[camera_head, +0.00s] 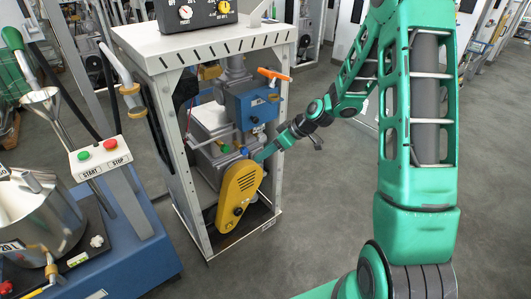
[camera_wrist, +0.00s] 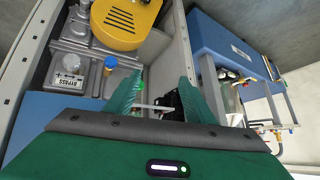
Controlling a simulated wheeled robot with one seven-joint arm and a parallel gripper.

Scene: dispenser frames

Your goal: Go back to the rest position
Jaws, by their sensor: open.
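My green arm reaches from the right side of the head view toward the white frame (camera_head: 187,190) of the dispenser cabinet. My gripper (camera_head: 262,156) is at the cabinet's open side, close to the yellow guard (camera_head: 239,192) and below the blue box (camera_head: 257,105) with the orange lever (camera_head: 273,74). In the wrist view my gripper (camera_wrist: 157,92) has its two green fingers spread apart, with nothing seen held between them. The yellow guard (camera_wrist: 127,22) and a grey block marked BYPASS (camera_wrist: 68,80) lie beyond the fingers. Whether the fingertips touch anything I cannot tell.
At left stand a START/STOP button box (camera_head: 100,155) and a steel pot (camera_head: 38,215) on a blue base (camera_head: 150,250). A control box with dials (camera_head: 205,12) sits on the cabinet top. The grey floor (camera_head: 310,215) right of the cabinet is clear.

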